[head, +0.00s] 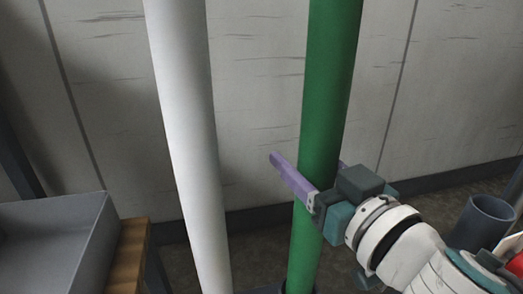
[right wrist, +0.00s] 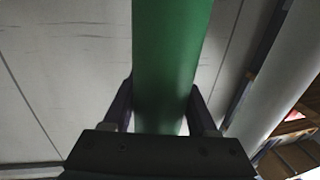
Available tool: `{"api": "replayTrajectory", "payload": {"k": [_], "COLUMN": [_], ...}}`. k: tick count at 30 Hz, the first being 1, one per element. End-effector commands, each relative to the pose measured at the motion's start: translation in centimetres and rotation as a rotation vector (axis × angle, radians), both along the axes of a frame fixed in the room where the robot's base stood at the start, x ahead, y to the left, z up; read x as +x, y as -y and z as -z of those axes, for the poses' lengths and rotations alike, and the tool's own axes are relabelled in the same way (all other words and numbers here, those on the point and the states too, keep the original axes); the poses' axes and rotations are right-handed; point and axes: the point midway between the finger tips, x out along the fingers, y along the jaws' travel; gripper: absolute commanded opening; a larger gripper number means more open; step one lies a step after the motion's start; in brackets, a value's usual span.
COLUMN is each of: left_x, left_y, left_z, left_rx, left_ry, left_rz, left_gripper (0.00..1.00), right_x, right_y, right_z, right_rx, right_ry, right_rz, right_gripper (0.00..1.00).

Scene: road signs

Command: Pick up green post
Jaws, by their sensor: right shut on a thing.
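The green post (head: 331,92) stands upright, slightly tilted in the picture, right of centre in the head view. Its lower end goes down to a dark base at the bottom edge. My right gripper (head: 307,172) reaches in from the right, with one purple finger in front of the post and the other partly hidden behind it. It is shut on the post. In the right wrist view the green post (right wrist: 170,60) runs up between the two dark fingers of the right gripper (right wrist: 163,108). My left gripper is not in view.
A white post (head: 185,120) stands left of the green post, with a gap between them; it also shows in the right wrist view (right wrist: 285,75). A grey bin (head: 60,240) sits on a wooden surface (head: 132,255) at lower left. A dark cylindrical container (head: 484,222) is at right. A panelled wall is behind.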

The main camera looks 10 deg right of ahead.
Motion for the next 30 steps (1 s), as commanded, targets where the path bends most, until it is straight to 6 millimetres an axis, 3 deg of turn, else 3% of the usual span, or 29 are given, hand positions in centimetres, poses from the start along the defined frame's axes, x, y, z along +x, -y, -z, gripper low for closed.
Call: {"api": "replayTrajectory", "payload": {"k": [8,30], "left_x": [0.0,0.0], "left_y": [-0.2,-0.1], "left_z": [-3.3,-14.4], "left_rx": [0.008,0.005], "left_ry": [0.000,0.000], "left_rz": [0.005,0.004], "left_gripper": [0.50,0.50], "right_x": [0.0,0.0], "right_y": [0.0,0.0], "right_z": [-4.0,-18.1], "right_rx": [-0.001,-0.001], "right_ry": [0.006,0.006], "right_rz": [-0.002,-0.003], "right_gripper": [0.00,0.00]}}
